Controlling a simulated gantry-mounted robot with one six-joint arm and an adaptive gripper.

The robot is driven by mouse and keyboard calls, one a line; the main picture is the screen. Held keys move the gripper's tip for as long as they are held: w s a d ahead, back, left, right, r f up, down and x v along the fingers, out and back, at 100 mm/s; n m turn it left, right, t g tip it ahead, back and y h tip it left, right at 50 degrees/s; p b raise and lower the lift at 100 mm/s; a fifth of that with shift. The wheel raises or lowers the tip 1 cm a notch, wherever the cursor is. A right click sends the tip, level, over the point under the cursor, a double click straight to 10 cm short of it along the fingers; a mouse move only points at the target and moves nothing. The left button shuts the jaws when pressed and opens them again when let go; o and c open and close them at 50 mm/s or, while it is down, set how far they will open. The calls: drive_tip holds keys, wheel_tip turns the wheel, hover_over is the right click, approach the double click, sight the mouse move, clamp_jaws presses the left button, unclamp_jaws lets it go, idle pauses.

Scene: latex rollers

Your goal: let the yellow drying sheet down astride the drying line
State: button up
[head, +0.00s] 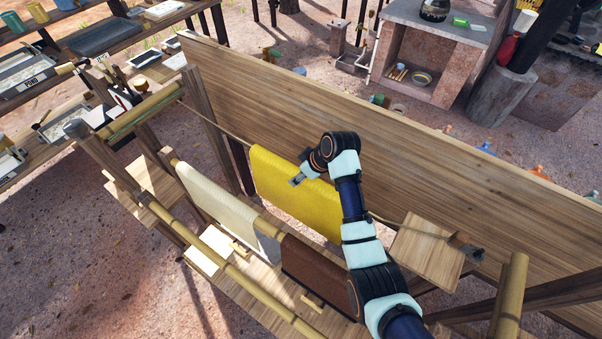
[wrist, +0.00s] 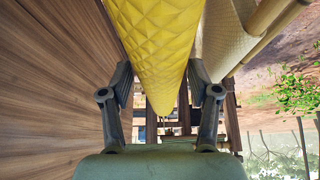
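The yellow drying sheet (head: 290,190) is quilted and hangs in a fold with its top edge level with the drying line (head: 215,124). The line shows at both ends of the sheet, so the sheet appears to hang astride it; the far flap is mostly hidden. My gripper (head: 297,180) is at the sheet's top edge. In the wrist view the yellow sheet (wrist: 160,45) runs between my two spread fingers (wrist: 160,85). Gaps show beside the sheet at the finger bases; contact at the tips is unclear.
A tall wooden panel (head: 420,150) stands close behind the sheet. A cream sheet (head: 225,207) and a brown sheet (head: 315,270) hang in front over a bamboo pole. A small wooden shelf (head: 425,255) stands at the line's right end.

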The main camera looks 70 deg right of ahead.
drive_tip(key=shift+o, duration=1.1)
drive_tip(key=shift+f, duration=0.1)
drive_tip(key=v, duration=1.2)
